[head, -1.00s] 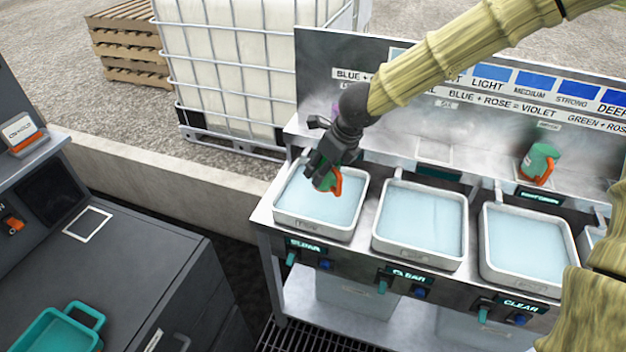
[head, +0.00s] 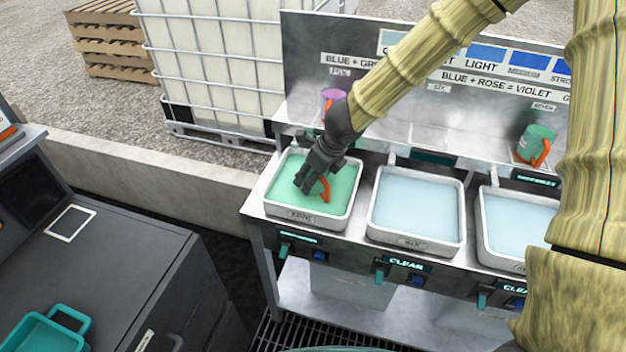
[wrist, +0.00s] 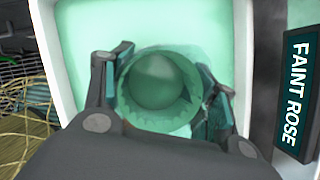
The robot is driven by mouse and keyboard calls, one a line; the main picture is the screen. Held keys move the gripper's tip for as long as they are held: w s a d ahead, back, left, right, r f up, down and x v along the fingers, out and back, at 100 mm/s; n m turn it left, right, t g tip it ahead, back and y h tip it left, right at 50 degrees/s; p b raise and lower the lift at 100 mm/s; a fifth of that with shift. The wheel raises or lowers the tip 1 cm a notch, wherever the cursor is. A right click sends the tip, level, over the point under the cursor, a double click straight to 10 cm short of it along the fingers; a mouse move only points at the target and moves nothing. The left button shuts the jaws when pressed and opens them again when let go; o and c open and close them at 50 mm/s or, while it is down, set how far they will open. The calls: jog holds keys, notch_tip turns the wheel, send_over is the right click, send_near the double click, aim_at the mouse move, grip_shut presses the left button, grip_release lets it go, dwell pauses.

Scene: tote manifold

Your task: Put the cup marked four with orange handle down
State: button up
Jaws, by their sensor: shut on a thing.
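My gripper (head: 305,183) is shut on a green cup (wrist: 157,88), with a finger on either side of its rim in the wrist view. In the head view the gripper hides most of the cup, and its orange handle (head: 325,189) shows at the right. The cup is low over or in the leftmost tote (head: 295,214), which holds green liquid (head: 345,184). I cannot read a number on the cup or tell how deep it sits.
Two totes of pale blue liquid (head: 415,205) stand to the right. A purple cup (head: 333,98) and another green cup with an orange handle (head: 534,143) stand on the shelf behind. A teal tray (head: 45,335) lies on the dark cabinet at left.

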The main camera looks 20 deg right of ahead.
jog(key=shift+w+f, duration=0.25)
jog(key=shift+f, duration=0.2)
jog(key=shift+s+r, duration=0.1)
jog(key=o, duration=1)
jog(key=shift+f, duration=0.2)
jog(key=shift+o, duration=0.2)
jog(key=shift+r, duration=0.2)
jog(key=shift+r, duration=0.25)
jog(key=p+v, duration=0.3)
jog(key=v, duration=0.8)
jog(key=shift+r, duration=0.25)
jog(key=shift+s, duration=0.1)
